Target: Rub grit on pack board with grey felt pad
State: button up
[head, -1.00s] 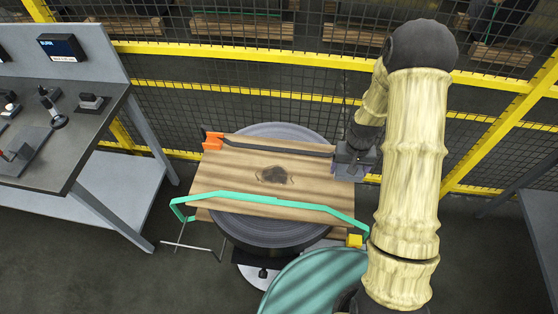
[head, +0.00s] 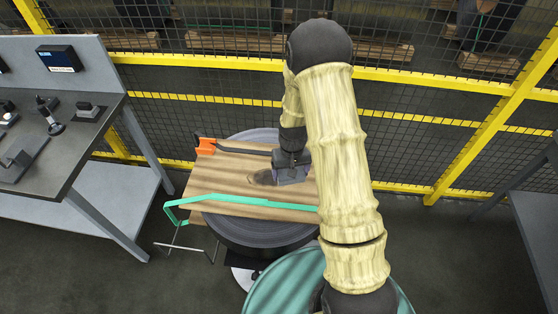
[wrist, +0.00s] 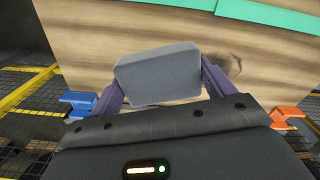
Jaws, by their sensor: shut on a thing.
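The pack board (head: 225,175) is a wooden board lying on a dark round turntable, with a green strap across its near side. The grit is a dark patch (head: 262,177) near the board's middle, partly hidden by my gripper in the head view. Its edge shows beside the pad in the wrist view (wrist: 234,62). My gripper (wrist: 160,90) is shut on the grey felt pad (wrist: 158,74), a grey block between its two fingers. The pad is over the board at the right side of the patch; I cannot tell whether it touches the board.
An orange clip (head: 206,146) sits at the board's far left corner, and a blue one (wrist: 78,102) shows in the wrist view. A teal round drum top (head: 285,285) stands in front. A grey workbench (head: 50,150) is at left. Yellow-framed mesh fencing (head: 400,105) runs behind.

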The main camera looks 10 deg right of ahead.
dwell(0.3)
jog(key=w+r+m+p, duration=0.2)
jog(key=p, duration=0.1)
jog(key=shift+w+a+r+m, duration=0.15)
jog(key=shift+a+r+m, duration=0.05)
jog(key=shift+r+m, duration=0.2)
jog(key=shift+w+m, duration=0.35)
jog(key=shift+m, duration=0.15)
